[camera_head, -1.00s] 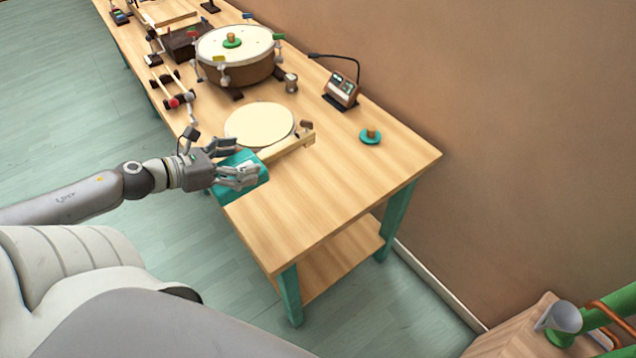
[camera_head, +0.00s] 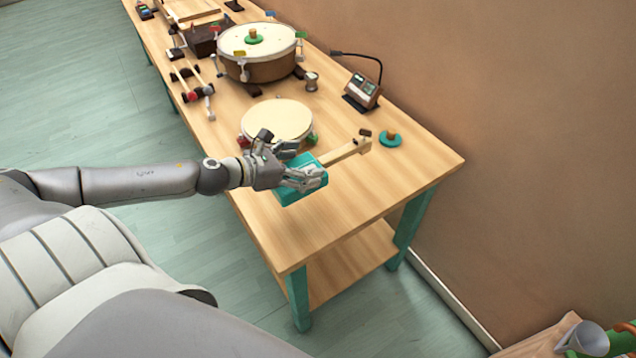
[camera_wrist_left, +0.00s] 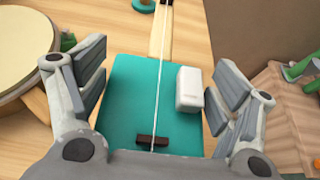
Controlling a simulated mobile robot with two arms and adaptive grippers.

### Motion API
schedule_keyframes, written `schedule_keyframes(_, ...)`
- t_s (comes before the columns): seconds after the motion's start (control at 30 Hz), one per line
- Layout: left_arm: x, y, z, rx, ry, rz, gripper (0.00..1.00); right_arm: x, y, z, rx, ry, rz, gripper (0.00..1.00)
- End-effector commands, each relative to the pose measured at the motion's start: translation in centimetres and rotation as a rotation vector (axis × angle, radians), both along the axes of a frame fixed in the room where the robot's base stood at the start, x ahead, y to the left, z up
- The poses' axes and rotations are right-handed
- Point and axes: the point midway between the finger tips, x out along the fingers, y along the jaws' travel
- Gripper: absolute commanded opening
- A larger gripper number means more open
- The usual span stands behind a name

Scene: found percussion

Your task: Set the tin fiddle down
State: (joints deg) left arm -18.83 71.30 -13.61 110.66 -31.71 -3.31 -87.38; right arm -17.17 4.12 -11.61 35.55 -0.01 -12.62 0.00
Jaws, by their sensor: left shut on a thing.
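The tin fiddle has a teal box body (camera_head: 306,191) and a long pale wooden neck (camera_head: 343,152) that points right and away, ending in a dark peg. My left gripper (camera_head: 301,170) is shut on the fiddle's body, over the near part of the wooden table (camera_head: 340,215). In the left wrist view the teal body (camera_wrist_left: 125,95) lies between the two finger pads, with a string, a dark bridge (camera_wrist_left: 153,141) and a white block (camera_wrist_left: 189,89) on it. I cannot tell whether its underside touches the table. My right gripper is not in view.
A small round drum (camera_head: 276,119) stands just behind the gripper. A teal disc with a wooden knob (camera_head: 390,139) lies close to the neck's end. A large drum (camera_head: 258,66), a small device (camera_head: 362,91) and mallets (camera_head: 190,92) stand farther back. The table's near right part is clear.

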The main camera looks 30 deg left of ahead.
Motion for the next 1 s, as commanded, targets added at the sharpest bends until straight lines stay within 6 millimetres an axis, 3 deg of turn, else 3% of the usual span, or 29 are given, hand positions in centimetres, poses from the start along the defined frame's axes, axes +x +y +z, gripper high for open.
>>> schedule_keyframes(0.6,2.7,-2.6,-4.1,-0.001,-0.003,0.0,0.51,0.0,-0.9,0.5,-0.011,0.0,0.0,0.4)
schedule_keyframes(0.8,2.6,-2.6,-6.7,-0.003,0.0,0.001,0.51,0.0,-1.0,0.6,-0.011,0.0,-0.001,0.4)
schedule_keyframes(1.0,2.6,-2.6,-7.3,0.0,-0.002,0.0,0.51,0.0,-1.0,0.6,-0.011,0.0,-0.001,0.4)
